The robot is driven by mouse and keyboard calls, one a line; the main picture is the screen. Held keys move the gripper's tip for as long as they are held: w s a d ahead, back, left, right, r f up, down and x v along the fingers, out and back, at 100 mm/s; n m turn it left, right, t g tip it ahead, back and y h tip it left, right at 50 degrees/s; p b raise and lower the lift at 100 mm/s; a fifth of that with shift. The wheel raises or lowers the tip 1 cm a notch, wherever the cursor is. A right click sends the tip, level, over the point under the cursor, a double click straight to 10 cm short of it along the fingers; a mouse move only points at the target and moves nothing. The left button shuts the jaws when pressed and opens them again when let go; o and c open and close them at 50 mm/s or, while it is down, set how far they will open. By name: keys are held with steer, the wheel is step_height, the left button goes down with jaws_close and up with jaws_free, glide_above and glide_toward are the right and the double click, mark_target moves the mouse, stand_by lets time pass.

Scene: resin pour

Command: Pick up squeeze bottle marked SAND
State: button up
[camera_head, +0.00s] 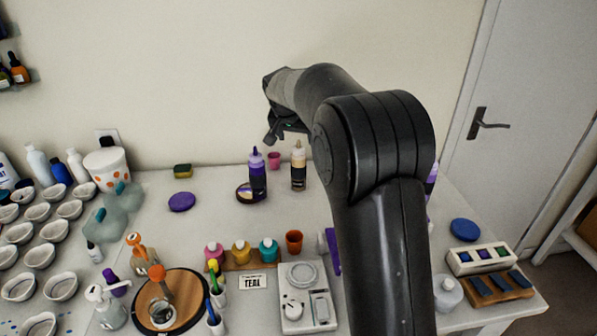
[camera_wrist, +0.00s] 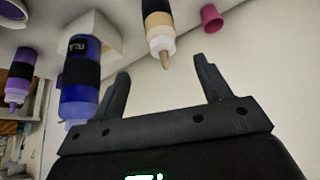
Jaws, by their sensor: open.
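A sand-coloured squeeze bottle (camera_head: 298,166) with a black label band and pale nozzle stands upright on the table near the wall; its label is not legible. In the wrist view, which looks upside down, the sand-coloured bottle (camera_wrist: 157,20) points its nozzle toward the gap between my fingers. My gripper (camera_head: 284,132) is above and slightly left of this bottle in the head view. In the wrist view my gripper (camera_wrist: 161,68) has its two fingers apart with nothing between them.
A purple squeeze bottle (camera_head: 257,175) stands left of the sand-coloured one, and a pink cup (camera_head: 274,159) is behind, between them. A blue bottle (camera_wrist: 80,85) is beside my left finger in the wrist view. An orange cup (camera_head: 294,241) and a scale (camera_head: 306,295) stand nearer.

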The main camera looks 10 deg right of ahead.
mark_target(298, 149)
steer(key=x, duration=0.9)
steer(key=shift+w+a+f, duration=0.1)
steer(key=shift+w+f, duration=0.05)
steer(key=shift+f, duration=0.25)
steer(key=shift+c, duration=0.2)
steer(key=shift+r, duration=0.1)
steer(key=c, duration=1.5)
